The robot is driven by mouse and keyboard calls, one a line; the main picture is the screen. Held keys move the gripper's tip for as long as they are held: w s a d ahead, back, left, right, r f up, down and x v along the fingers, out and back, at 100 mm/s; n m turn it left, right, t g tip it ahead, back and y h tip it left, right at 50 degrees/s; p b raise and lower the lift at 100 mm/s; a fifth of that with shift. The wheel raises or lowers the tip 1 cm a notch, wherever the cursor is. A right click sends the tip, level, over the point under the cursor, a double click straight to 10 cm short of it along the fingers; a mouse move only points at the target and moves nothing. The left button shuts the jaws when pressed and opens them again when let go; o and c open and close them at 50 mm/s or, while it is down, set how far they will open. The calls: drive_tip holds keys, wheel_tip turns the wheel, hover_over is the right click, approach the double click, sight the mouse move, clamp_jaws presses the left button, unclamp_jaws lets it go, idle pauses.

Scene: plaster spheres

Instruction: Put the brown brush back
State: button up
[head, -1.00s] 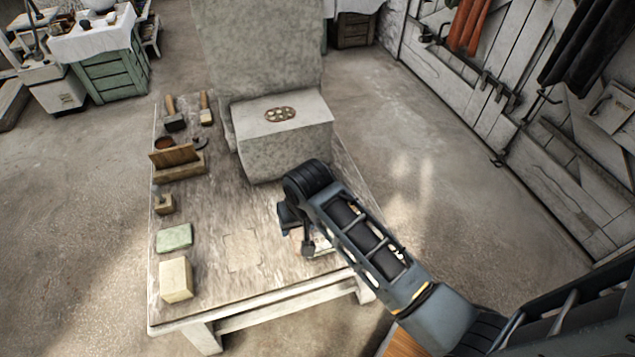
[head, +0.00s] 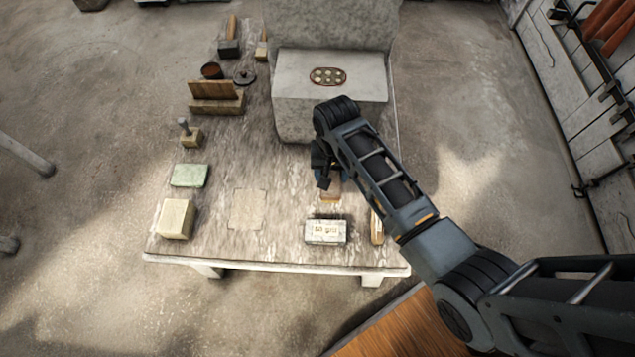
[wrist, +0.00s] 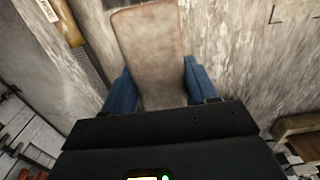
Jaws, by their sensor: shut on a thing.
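The brown brush (wrist: 150,60) shows in the wrist view as a worn, tan-brown block with a rounded far end. My gripper (wrist: 160,88) is shut on it, with one blue finger at each side. Bristles cannot be seen. In the head view, my gripper (head: 322,176) is over the right part of the table, in front of the stone block, and a small piece of the brush (head: 331,193) shows below it. The arm hides the rest. I cannot tell whether the brush touches the table. A pale marked square (head: 247,210) lies bare on the table to the left.
A lettered pale block (head: 325,232) and a wooden-handled tool (head: 377,228) lie near the front right edge. The stepped stone block (head: 330,85) stands behind my gripper. A green block (head: 189,175), a cream block (head: 176,219) and a wooden rack (head: 216,98) line the left side.

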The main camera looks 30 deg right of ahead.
drive_tip(key=a, duration=0.1)
drive_tip(key=w+a+f, duration=0.1)
drive_tip(key=a+f, duration=0.1)
drive_tip(key=shift+w+a+f, duration=0.2)
drive_tip(key=shift+w, duration=0.1)
drive_tip(key=shift+f, duration=1.9)
drive_tip(key=o, duration=1.1)
wheel_tip(320, 180, up, 12)
drive_tip(key=shift+r+p, duration=0.1)
drive_tip(key=shift+p, duration=0.25)
